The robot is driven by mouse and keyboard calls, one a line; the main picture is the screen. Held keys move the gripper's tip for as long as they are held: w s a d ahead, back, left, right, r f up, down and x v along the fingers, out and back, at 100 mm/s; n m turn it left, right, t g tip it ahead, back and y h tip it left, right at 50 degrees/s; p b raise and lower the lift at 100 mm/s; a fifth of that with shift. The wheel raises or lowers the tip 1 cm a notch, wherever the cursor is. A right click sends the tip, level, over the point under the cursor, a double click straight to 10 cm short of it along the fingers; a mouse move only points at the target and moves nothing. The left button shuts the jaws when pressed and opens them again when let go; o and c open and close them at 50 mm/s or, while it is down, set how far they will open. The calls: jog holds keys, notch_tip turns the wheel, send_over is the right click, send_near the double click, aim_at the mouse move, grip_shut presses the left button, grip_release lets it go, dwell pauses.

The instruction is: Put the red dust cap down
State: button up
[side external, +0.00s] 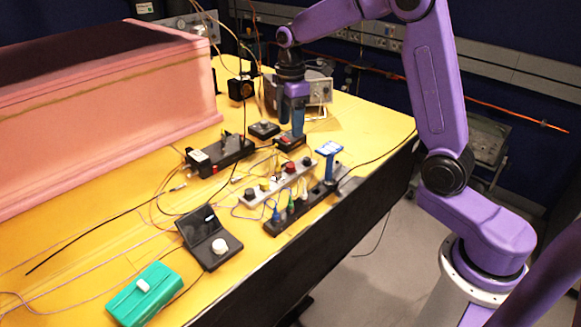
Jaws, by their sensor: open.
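My gripper (293,128) points down over a small dark box (291,146) near the far right of the yellow table. It is open. A small red patch (288,139) shows on top of that box, right at the fingertips; I cannot tell whether it is the red dust cap or part of the box, or whether the fingers touch it. A second red, round piece (288,167) sits on a grey strip with several coloured knobs or caps, nearer the camera.
A pink foam block (110,110) fills the left. A black device (220,156), a black open case (207,240), a green box (145,294) and a black strip with coloured plugs (300,210) crowd the yellow table (85,250). Loose cables cross it.

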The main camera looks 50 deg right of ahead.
aim_at(291, 165)
notch_tip(291, 165, down, 12)
jog(key=shift+s+a, duration=0.1)
jog(key=shift+s, duration=0.05)
grip_shut()
dwell(0.5)
